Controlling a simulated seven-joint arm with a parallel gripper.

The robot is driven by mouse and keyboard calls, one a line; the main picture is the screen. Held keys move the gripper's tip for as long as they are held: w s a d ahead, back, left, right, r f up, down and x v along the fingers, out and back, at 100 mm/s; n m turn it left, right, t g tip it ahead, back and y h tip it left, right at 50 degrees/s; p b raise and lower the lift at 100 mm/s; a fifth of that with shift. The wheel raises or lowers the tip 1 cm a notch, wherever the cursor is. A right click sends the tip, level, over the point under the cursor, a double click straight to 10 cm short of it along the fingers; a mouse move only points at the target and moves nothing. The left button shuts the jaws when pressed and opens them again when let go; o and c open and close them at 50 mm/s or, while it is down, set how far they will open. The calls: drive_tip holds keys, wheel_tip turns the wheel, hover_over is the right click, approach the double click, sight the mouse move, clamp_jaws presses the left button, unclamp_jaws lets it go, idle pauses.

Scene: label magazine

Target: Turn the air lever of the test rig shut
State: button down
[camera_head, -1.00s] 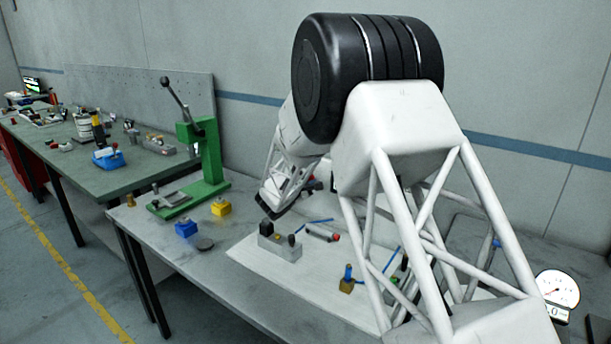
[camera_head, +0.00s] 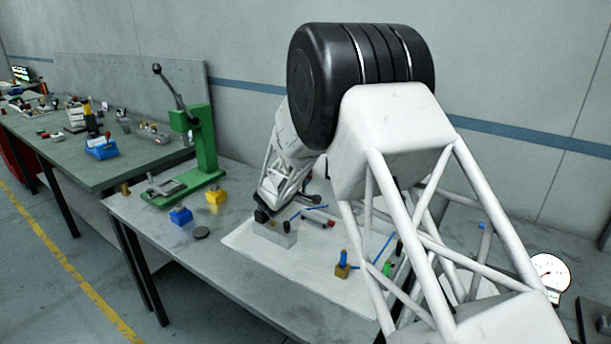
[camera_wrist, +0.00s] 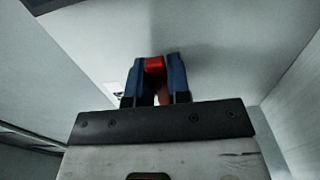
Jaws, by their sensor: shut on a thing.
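In the wrist view, my gripper (camera_wrist: 153,74) has two blue fingers shut on a small red part (camera_wrist: 153,64). I cannot tell from this view whether the red part is the air lever. In the head view, my white arm hides the fingers and whatever they hold. A round white gauge (camera_head: 549,271) with a red needle stands at the right edge of the head view. My arm covers much of the bench beside it, and no air lever can be made out there.
A grey block (camera_head: 275,234) stands on a pale mat (camera_head: 290,269), close under my arm. A brass-coloured block (camera_head: 342,271) with a blue top stands to its right.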

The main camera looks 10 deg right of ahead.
drive_tip(key=shift+f, duration=0.1)
drive_tip(key=c, duration=1.1)
unclamp_jaws()
drive_tip(key=shift+s+a, duration=0.1)
drive_tip(key=shift+v, duration=3.8)
